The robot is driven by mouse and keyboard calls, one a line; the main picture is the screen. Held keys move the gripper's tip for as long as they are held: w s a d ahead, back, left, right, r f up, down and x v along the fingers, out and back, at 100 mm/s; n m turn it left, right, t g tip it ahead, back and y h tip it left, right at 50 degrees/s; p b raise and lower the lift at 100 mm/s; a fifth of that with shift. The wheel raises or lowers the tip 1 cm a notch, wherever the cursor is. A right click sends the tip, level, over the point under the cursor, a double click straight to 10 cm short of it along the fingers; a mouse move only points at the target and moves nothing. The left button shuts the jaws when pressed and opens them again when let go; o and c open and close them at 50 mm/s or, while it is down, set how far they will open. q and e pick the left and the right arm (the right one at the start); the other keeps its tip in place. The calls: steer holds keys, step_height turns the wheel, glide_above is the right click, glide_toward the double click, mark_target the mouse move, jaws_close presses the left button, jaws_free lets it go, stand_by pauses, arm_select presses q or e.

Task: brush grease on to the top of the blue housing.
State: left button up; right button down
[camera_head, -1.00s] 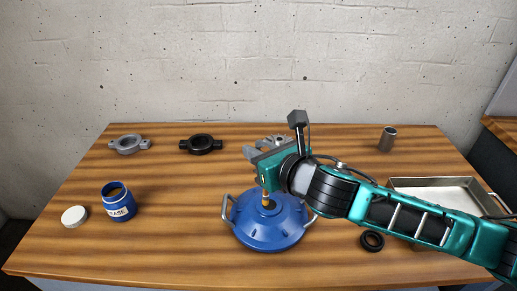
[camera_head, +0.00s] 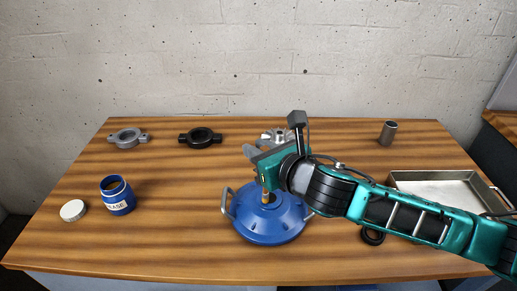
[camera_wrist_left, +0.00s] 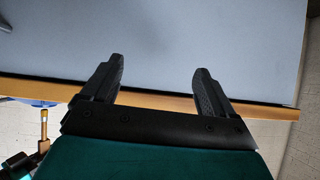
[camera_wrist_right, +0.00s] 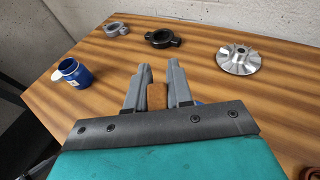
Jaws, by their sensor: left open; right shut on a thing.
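The blue housing (camera_head: 285,228) stands on the wooden bench, a domed body with side handles. My right gripper (camera_head: 258,160) is above it, shut on the brush (camera_head: 265,195), whose wooden handle (camera_wrist_right: 156,96) shows between the fingers. The brush points down at the housing's top centre; whether its bristles touch is too small to tell. The brush (camera_wrist_left: 44,125) also shows in the left wrist view. The open blue grease jar (camera_head: 117,196) stands at the left, its white lid (camera_head: 73,210) beside it. My left gripper (camera_wrist_left: 159,66) is open and empty, outside the head view.
A grey clamp ring (camera_head: 127,138), a black clamp ring (camera_head: 201,137) and a silver impeller (camera_head: 275,136) lie along the back. A metal cylinder (camera_head: 388,133), a tray (camera_head: 440,175) and a black ring (camera_head: 372,237) are at the right. The bench between jar and housing is clear.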

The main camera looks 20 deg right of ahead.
steer(key=shift+f, duration=0.4)
steer(key=shift+w+r, duration=0.1)
steer(key=shift+w, duration=0.05)
steer(key=shift+w+d+p, duration=0.2)
steer(key=shift+w+p, duration=0.15)
steer(key=shift+w, duration=0.25)
steer(key=shift+w+d+p, duration=0.15)
steer(key=shift+w+p, duration=0.2)
steer(key=shift+w, duration=0.45)
steer(key=shift+s, duration=0.2)
